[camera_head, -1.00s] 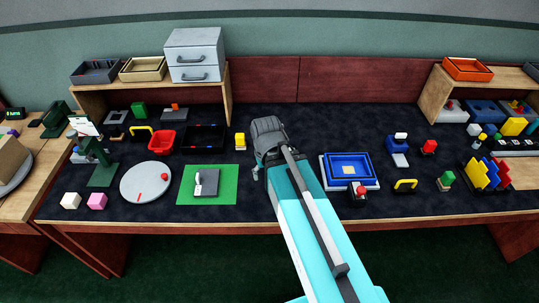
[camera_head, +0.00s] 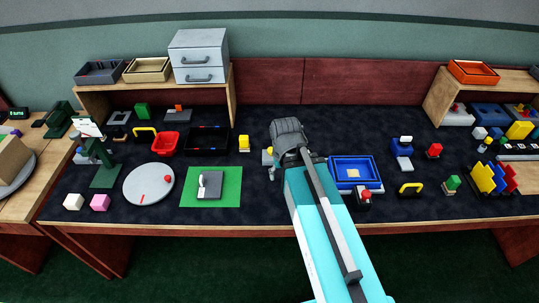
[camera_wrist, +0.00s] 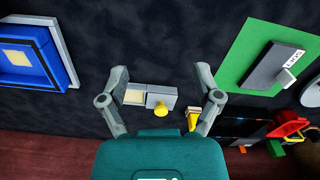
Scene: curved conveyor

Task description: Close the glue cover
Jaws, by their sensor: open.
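A small grey box (camera_wrist: 136,95) lies on the dark table in the wrist view. Its left part shows a pale yellow recess that is uncovered. A grey cover (camera_wrist: 169,101) with a round yellow knob (camera_wrist: 160,108) is at its right part. My gripper (camera_wrist: 161,72) is open and empty, with one finger to each side of the box, apart from it. In the head view, my gripper (camera_head: 289,138) hangs over the middle of the table and hides most of the box. Only a bit of the box and its yellow knob (camera_head: 270,149) show at its left.
A blue tray (camera_head: 375,160) with a red-knobbed piece (camera_head: 365,194) stands to the right. A green mat (camera_head: 230,186) with a grey switch block (camera_head: 210,187) lies to the left. A yellow-topped block (camera_head: 244,142) stands left of my gripper. Dark table is clear in front.

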